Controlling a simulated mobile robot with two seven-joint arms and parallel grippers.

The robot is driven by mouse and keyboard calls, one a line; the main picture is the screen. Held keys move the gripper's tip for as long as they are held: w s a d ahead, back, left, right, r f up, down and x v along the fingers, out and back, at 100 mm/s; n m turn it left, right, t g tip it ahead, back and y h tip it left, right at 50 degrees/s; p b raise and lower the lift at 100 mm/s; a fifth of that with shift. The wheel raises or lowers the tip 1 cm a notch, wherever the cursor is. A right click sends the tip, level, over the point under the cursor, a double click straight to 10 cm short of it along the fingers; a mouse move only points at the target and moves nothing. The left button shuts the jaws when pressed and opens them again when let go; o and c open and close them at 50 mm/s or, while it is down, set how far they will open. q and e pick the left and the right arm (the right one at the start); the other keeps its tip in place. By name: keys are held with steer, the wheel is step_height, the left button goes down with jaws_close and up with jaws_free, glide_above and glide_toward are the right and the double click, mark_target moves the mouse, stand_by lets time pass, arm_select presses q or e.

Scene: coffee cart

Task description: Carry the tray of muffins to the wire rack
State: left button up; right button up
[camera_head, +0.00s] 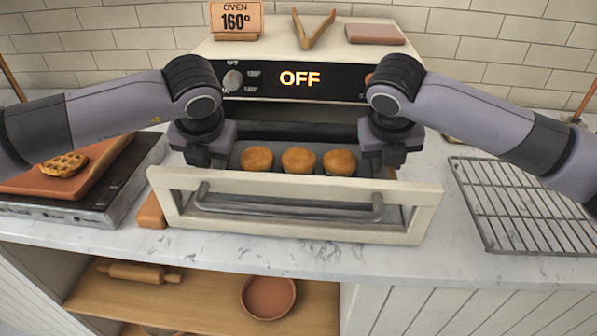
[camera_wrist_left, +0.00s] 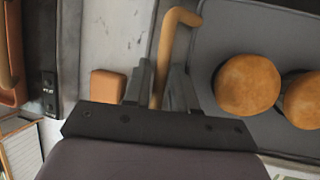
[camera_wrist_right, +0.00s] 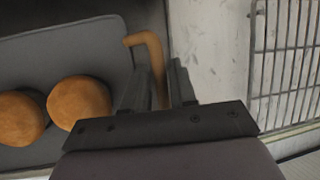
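The grey tray (camera_wrist_left: 205,50) is at the open oven front, behind its lowered door. Three golden muffins (camera_head: 299,160) stand in a row on it. A tan bar handle shows at each tray end, in the left wrist view (camera_wrist_left: 166,45) and in the right wrist view (camera_wrist_right: 152,55). My left gripper (camera_wrist_left: 162,75) has its fingers apart on either side of the left handle. My right gripper (camera_wrist_right: 158,78) likewise straddles the right handle. I see gaps between fingers and handles. The empty wire rack (camera_head: 520,205) lies on the counter at the right.
The cream oven door (camera_head: 300,222) with its grey bar juts forward below the tray. The oven panel (camera_head: 300,80) reads OFF. At the left, a terracotta tray (camera_head: 25,184) with a waffle sits on a dark appliance. Marble counter between oven and rack is mostly clear.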

arm_select(q)
steer(key=shift+f, duration=0.15)
arm_select(e)
steer(key=shift+f, duration=0.1)
arm_select(q)
jaws_close()
arm_select(e)
jaws_close()
arm_select(q)
steer(key=shift+w+r, duration=0.1)
steer(key=shift+r, duration=0.1)
arm_select(e)
steer(key=shift+w+r, duration=0.1)
steer(key=shift+r, duration=0.1)
